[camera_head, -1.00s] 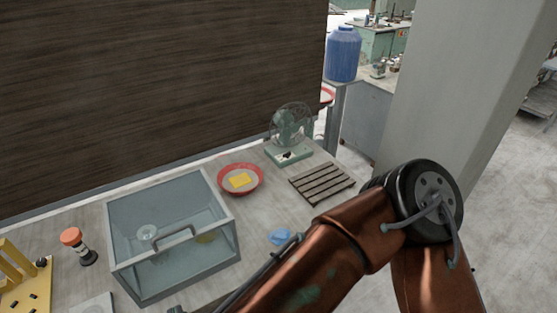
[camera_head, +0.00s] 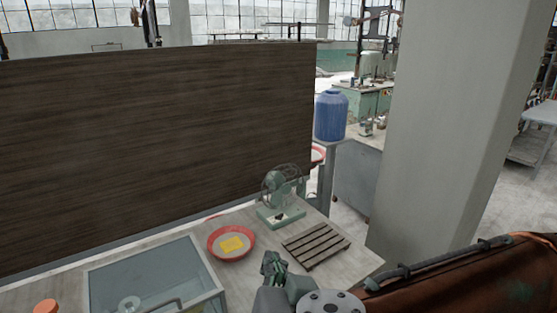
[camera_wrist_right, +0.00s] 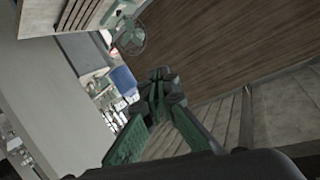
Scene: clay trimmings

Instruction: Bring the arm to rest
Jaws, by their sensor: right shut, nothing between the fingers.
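My right gripper (camera_head: 273,264) shows at the bottom middle of the head view, above the front part of the table, with its fingers pointing up in the picture. It is shut and empty. In the right wrist view my gripper (camera_wrist_right: 158,82) shows its green fingers together at the tips, with nothing held. My right arm (camera_head: 470,280) comes in from the lower right. My left gripper is not in view.
On the table (camera_head: 345,268) stand a glass box (camera_head: 207,270), a red bowl (camera_head: 248,254) with a yellow sponge (camera_head: 231,244), a slatted wooden rack (camera_head: 316,246) and a green fan (camera_head: 281,214). A dark board (camera_head: 150,150) stands behind. A pillar (camera_head: 440,130) rises at right.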

